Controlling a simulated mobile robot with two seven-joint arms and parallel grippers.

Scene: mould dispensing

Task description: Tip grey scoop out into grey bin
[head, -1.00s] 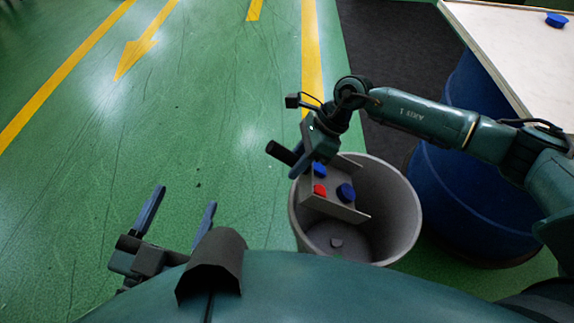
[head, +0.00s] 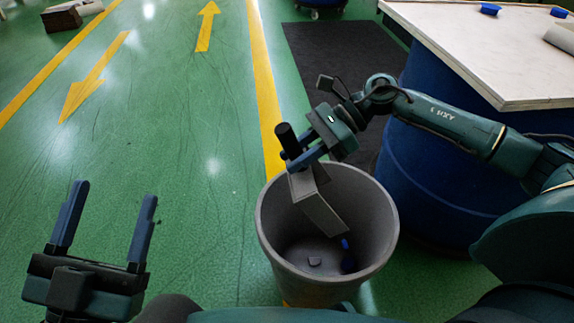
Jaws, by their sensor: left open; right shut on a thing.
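The grey scoop (head: 319,205) hangs steeply tilted over the mouth of the grey bin (head: 268,238), its lower end inside the rim. My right gripper (head: 300,160) is shut on the scoop's dark handle (head: 288,139) above the bin's far left rim. The inside of the scoop is mostly hidden from this side. Blue pieces (head: 346,245) show inside the bin just below the scoop, and a small grey piece (head: 315,262) lies on the bin's floor. My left gripper (head: 109,205) is open and empty above the floor at the lower left.
A blue drum (head: 440,165) stands right of the bin under a pale board table (head: 480,60). A blue piece (head: 489,9) lies on that table. A dark mat (head: 335,75) lies behind the bin.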

